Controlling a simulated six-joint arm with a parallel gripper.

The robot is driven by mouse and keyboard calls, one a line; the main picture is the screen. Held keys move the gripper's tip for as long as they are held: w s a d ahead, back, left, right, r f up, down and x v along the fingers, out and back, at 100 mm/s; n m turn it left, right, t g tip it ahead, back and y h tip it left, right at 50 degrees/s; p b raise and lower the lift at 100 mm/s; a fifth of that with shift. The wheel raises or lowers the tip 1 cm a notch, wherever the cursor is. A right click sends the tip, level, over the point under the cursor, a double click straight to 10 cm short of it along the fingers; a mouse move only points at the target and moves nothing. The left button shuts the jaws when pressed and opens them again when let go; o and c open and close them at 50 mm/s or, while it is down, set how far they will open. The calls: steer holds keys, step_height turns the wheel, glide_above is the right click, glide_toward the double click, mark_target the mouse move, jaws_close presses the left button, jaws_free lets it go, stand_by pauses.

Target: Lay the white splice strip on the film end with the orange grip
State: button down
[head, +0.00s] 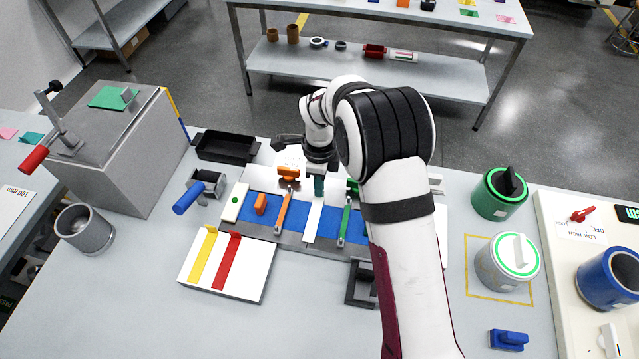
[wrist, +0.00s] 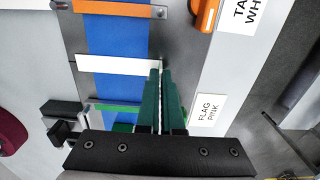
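The white splice strip (head: 313,222) spans the blue film (head: 269,210) crosswise, between the orange grip (head: 284,211) and the green grip (head: 345,222). In the wrist view the strip (wrist: 118,65) reaches past the film's edge to my fingertips. The orange grip (wrist: 120,9) lies across the film above it, the green grip (wrist: 117,107) below it. My gripper (head: 319,194), with green fingers, is nearly closed and appears shut on the strip's far end; its fingertips (wrist: 161,72) hide the contact. I cannot tell whether the strip touches the film.
An orange holder (head: 288,173) and a green one (head: 353,186) stand behind the film. A white board with yellow and red strips (head: 258,277) lies front left. A black tray (head: 226,147) sits behind left, a black frame (head: 360,285) in front. Round canisters (head: 507,262) stand right. The front left table is clear.

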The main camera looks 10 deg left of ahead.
steer(key=c, duration=1)
jaws_free()
step_height(320, 180, up, 16)
steer(key=shift+f, duration=0.1)
